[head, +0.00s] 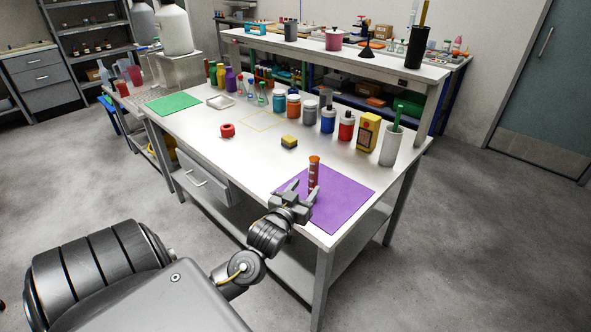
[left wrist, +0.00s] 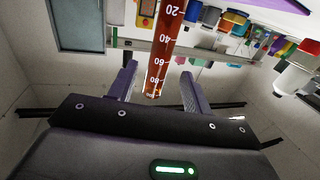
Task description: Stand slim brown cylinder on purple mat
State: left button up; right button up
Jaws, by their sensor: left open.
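The slim brown cylinder (head: 314,172), a see-through tube with white graduation marks, stands upright on the purple mat (head: 345,195) at the near right corner of the table. My left gripper (head: 304,188) is open, low at the mat's left edge, with its fingers pointing at the tube. In the left wrist view, which is upside down, the tube (left wrist: 170,40) shows in the gap between the two spread fingers (left wrist: 158,75), and neither finger visibly presses on it. The tube's foot is partly hidden by the gripper in the head view. My right gripper is not in view.
Several bottles and jars, a yellow box (head: 368,132) and a white cup (head: 391,146) line the table's back edge. The mat's right half is clear.

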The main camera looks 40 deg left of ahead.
pick_arm(q)
jog(key=v, duration=0.6)
jog(key=shift+b, duration=0.3)
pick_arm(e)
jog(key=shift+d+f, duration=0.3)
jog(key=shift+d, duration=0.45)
pick_arm(q)
jog(key=shift+r, duration=0.1)
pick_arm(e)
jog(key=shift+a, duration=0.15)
